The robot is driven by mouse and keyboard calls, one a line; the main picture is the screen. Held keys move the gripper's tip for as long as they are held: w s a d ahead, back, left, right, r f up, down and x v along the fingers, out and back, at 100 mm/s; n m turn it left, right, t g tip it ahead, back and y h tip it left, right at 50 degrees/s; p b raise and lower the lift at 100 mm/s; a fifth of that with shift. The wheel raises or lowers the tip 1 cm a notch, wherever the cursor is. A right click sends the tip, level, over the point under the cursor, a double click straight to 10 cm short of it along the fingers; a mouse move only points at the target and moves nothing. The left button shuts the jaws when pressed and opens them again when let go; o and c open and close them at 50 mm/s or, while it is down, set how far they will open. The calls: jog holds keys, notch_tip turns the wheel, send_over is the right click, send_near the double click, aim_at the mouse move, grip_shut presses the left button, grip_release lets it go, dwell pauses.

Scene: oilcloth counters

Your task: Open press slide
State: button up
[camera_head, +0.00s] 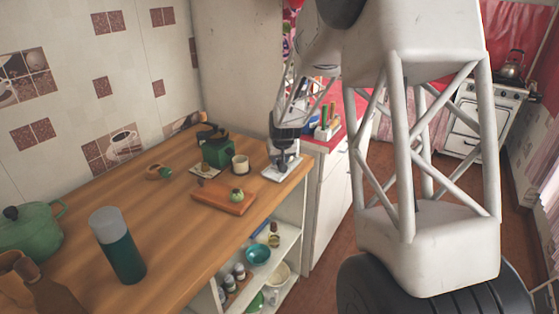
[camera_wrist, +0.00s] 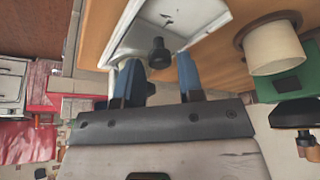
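A white press-like device (camera_head: 279,171) stands at the far right end of the wooden counter, partly hidden behind my gripper. In the wrist view its white plate (camera_wrist: 190,22) carries a short black knob (camera_wrist: 159,52). My gripper (camera_head: 285,153) is down over the device. In the wrist view my gripper (camera_wrist: 161,68) has two blue fingers apart, with the knob showing in line with the gap between them. I see no finger touching the knob, but I cannot tell how deep it sits between them.
A cream mug (camera_head: 240,165) and a green appliance with a black top (camera_head: 215,150) stand left of the device. A cutting board (camera_head: 223,196) holds a green vegetable (camera_head: 237,195). A teal bottle (camera_head: 117,245) and green pot (camera_head: 32,232) stand nearer. Open shelves (camera_head: 256,275) lie below.

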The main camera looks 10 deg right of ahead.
jog(key=shift+w+f, duration=0.2)
jog(key=shift+f, duration=0.25)
grip_shut()
jog(key=shift+s+a, duration=2.95)
grip_release()
